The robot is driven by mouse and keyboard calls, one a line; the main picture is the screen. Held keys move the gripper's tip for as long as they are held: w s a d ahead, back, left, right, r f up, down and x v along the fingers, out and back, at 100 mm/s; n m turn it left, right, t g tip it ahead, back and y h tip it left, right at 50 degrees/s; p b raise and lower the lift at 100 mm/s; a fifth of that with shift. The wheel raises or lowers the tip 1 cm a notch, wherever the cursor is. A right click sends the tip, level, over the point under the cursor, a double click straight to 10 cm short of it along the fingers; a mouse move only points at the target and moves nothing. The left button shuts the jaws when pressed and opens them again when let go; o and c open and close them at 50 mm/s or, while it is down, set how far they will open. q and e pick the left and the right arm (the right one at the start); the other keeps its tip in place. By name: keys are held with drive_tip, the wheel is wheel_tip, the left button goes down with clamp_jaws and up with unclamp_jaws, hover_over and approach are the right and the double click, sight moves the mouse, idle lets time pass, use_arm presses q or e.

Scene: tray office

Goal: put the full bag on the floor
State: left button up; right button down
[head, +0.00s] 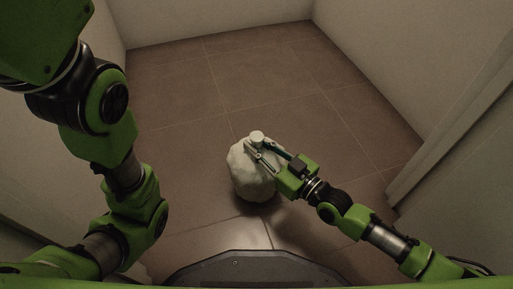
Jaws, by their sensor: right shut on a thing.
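The full bag (252,180) is a pale, lumpy, rounded bundle with a small knot-like top, in the middle of the head view. My right gripper (257,147) reaches in from the right and is shut on the bag's top. A dark shadow shows on the floor to the bag's lower right. I cannot tell whether the bag's underside touches the floor. My left arm is folded at the left side of the view, and its gripper is not in view.
The brown tiled floor (270,80) is bare beyond the bag and to its left. Pale walls (215,22) close in the small room at the back and both sides. A pale frame or ledge (450,130) runs along the right wall.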

drive_tip(key=shift+r, duration=0.3)
drive_tip(key=shift+f, duration=0.1)
drive_tip(key=c, duration=2.3)
unclamp_jaws()
drive_tip(key=shift+f, duration=0.35)
drive_tip(key=o, duration=0.4)
drive_tip(key=shift+r, duration=0.1)
drive_tip(key=shift+r, duration=0.1)
